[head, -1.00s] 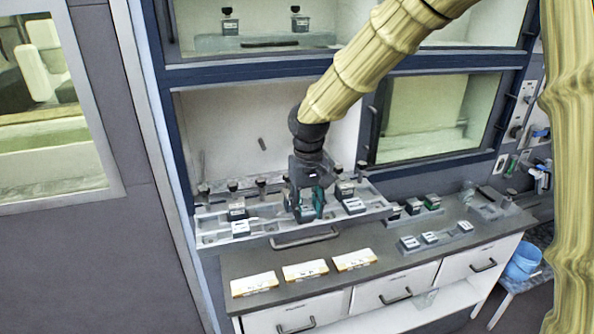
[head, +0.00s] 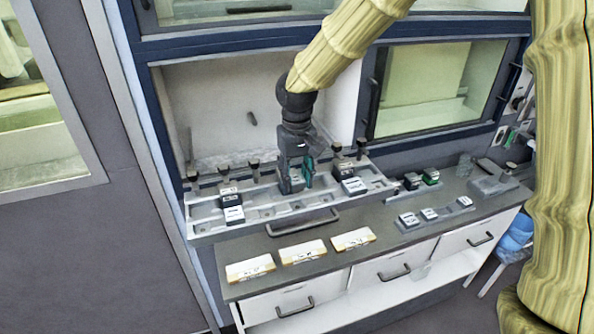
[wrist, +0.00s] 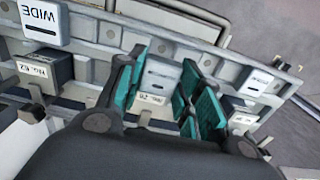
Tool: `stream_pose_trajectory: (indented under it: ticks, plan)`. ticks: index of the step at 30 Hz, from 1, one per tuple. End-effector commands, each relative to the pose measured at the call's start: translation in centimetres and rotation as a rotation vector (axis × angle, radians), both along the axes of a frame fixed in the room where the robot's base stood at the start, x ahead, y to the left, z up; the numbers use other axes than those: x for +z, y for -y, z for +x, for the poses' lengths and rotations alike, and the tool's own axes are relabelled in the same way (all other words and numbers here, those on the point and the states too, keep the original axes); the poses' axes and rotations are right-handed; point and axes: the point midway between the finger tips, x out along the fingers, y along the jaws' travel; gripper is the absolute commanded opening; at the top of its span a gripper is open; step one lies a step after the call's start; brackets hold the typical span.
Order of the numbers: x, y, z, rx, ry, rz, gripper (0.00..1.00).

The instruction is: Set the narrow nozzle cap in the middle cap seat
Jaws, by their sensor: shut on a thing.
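My gripper (head: 297,178) is over the middle of the long grey rack (head: 270,212), pointing down. In the wrist view its teal-padded fingers (wrist: 160,95) stand on both sides of a pale-topped cap (wrist: 158,76), and it is shut on it. I cannot read that cap's top, and the fingers hide its lower part, so I cannot tell whether it touches the seat. A cap marked WIDE (wrist: 42,20) sits in one end seat; it appears right of my gripper in the head view (head: 353,186). Another cap (head: 231,200) sits left of my gripper, its marking unreadable here.
Several dark-topped posts (head: 254,167) stand along the rack's back. Three pale cards (head: 298,251) lie on the counter in front. Small blocks (head: 430,214) and dark-bodied pieces (head: 431,177) stand to the right.

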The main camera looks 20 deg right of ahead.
Motion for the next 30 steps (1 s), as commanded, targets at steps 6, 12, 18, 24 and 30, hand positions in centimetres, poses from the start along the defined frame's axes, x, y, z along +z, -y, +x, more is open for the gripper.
stream_pose_trajectory:
  ticks: [6,12,18,24,30]
  plan:
    - [-1.4,0.0,-0.1,0.000,0.000,0.000,0.07]
    - [-2.6,-0.1,-0.1,0.000,0.000,0.000,0.07]
    - [-3.5,-0.1,-0.1,-0.001,0.000,0.000,0.07]
    - [-3.9,0.0,-0.1,-0.001,0.000,0.001,0.07]
    - [-4.0,0.0,0.0,-0.001,0.001,0.001,0.07]
